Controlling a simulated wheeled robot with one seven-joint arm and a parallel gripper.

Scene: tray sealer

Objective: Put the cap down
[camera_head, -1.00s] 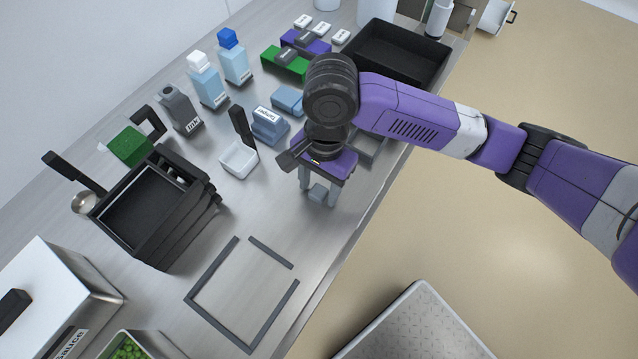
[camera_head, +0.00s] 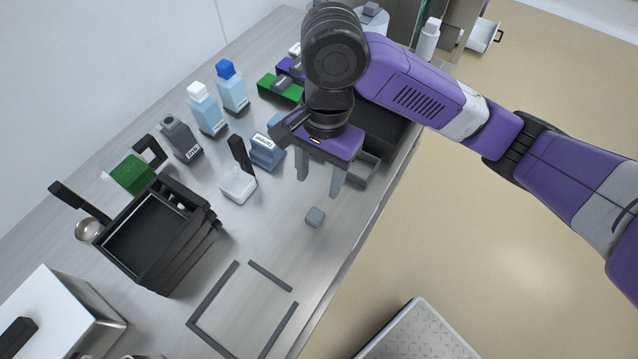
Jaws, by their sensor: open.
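A small blue-grey cap (camera_head: 315,216) rests on the steel counter, to the right of the white dish. My gripper (camera_head: 319,185) is above and behind it, pointing down. Its two grey fingers are spread apart with nothing between them. The cap lies clear of both fingertips.
A white dish (camera_head: 238,186) and a labelled blue block (camera_head: 266,152) stand left of my gripper. A dark frame outline (camera_head: 238,325) lies nearer on the counter. Stacked black trays (camera_head: 150,235) stand at left. The counter's front edge (camera_head: 352,245) runs close right of the cap.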

